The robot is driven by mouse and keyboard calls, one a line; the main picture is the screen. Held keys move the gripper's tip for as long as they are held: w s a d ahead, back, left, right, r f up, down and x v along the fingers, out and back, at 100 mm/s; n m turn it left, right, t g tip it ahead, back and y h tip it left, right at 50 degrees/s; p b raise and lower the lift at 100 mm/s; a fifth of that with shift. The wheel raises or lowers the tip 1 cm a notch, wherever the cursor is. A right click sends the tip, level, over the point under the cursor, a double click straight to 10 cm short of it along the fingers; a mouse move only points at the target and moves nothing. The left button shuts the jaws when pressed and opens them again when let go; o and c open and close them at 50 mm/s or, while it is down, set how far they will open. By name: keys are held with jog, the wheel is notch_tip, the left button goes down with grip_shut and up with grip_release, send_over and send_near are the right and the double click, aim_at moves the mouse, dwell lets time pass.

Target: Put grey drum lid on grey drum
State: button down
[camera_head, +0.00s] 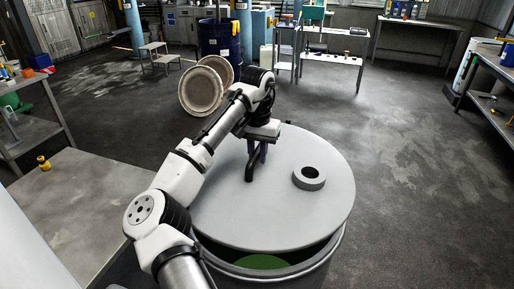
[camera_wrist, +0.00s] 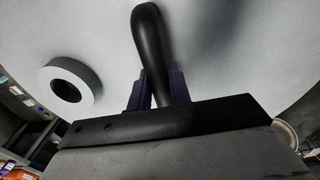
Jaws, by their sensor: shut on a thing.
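The grey drum lid (camera_head: 235,210) is a large round disc with a black bar handle (camera_head: 250,168) and a raised grey ring with a dark hole (camera_head: 309,178). My gripper (camera_head: 257,157) is shut on the handle; in the wrist view its purple fingers (camera_wrist: 152,92) sit either side of the black handle (camera_wrist: 149,40). The grey drum (camera_head: 275,275) is under the lid. A dark gap with green contents (camera_head: 262,261) shows at the near side, so the lid is off-centre toward the back or raised; I cannot tell whether it touches the rim.
A grey table (camera_head: 85,205) stands left of the drum with a small yellow object (camera_head: 44,163) on it. The floor at right is clear.

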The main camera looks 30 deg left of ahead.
jog(key=shift+f+b, duration=0.45)
jog(key=shift+f, duration=1.1)
notch_tip(320, 180, down, 5)
jog(key=b, duration=0.4)
jog(key=shift+r, duration=0.15)
jog(key=shift+f+b, duration=0.4)
jog(key=shift+f, duration=1.25)
jog(key=c, duration=1.2)
grip_release()
jog(key=shift+s, duration=0.1)
notch_tip(320, 180, up, 14)
jog(key=b, duration=0.1)
send_over(257, 166)
jog(key=shift+f, duration=0.1)
jog(key=shift+f, duration=0.1)
